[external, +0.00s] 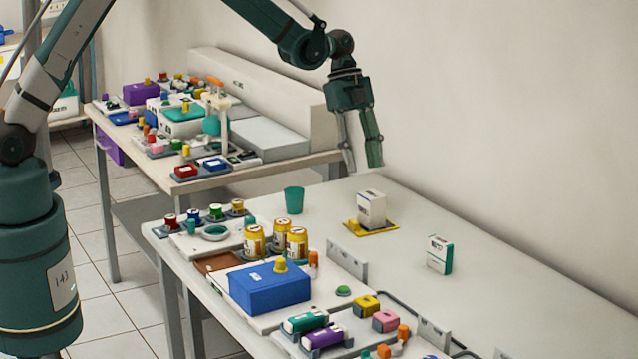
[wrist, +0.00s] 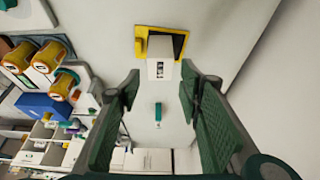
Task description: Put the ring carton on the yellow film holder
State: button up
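A white carton (external: 371,210) with grey print stands upright on the yellow film holder (external: 374,230), a flat tray with a yellow rim. In the wrist view the carton (wrist: 160,68) overlaps the dark middle and near rim of the film holder (wrist: 140,42). A smaller white and teal carton (external: 439,254) stands on the bare table to the right; it also shows in the wrist view (wrist: 158,113). The labels are too small to tell which is the ring carton. My gripper (external: 362,166) is open and empty, above the carton on the holder, fingers pointing down.
A teal cup (external: 294,200) stands left of the holder. Amber jars (external: 255,240) and a blue box (external: 270,287) crowd the table's left side. A low grey bracket (external: 347,260) stands between them and the clear right side. A wall runs behind.

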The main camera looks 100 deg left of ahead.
jog(key=s+d+r+n+y, duration=0.1)
jog(key=s+d+r, duration=0.2)
jog(key=d+r, duration=0.55)
jog(key=s+d+r+n+t+y, duration=0.15)
jog(key=d+r, duration=0.45)
jog(key=d, duration=0.6)
jog(key=s+d+r+n+g, duration=0.1)
jog(key=s+d+r+n, duration=0.15)
jog(key=d+r, duration=0.6)
jog(key=s+d+n+t, duration=0.3)
jog(key=s+d+n, duration=0.1)
jog(key=s+d, duration=1.8)
jog(key=s, duration=0.2)
jog(key=shift+s+f+y, duration=0.3)
jog(key=shift+s+y, duration=0.05)
jog(key=shift+s, duration=0.05)
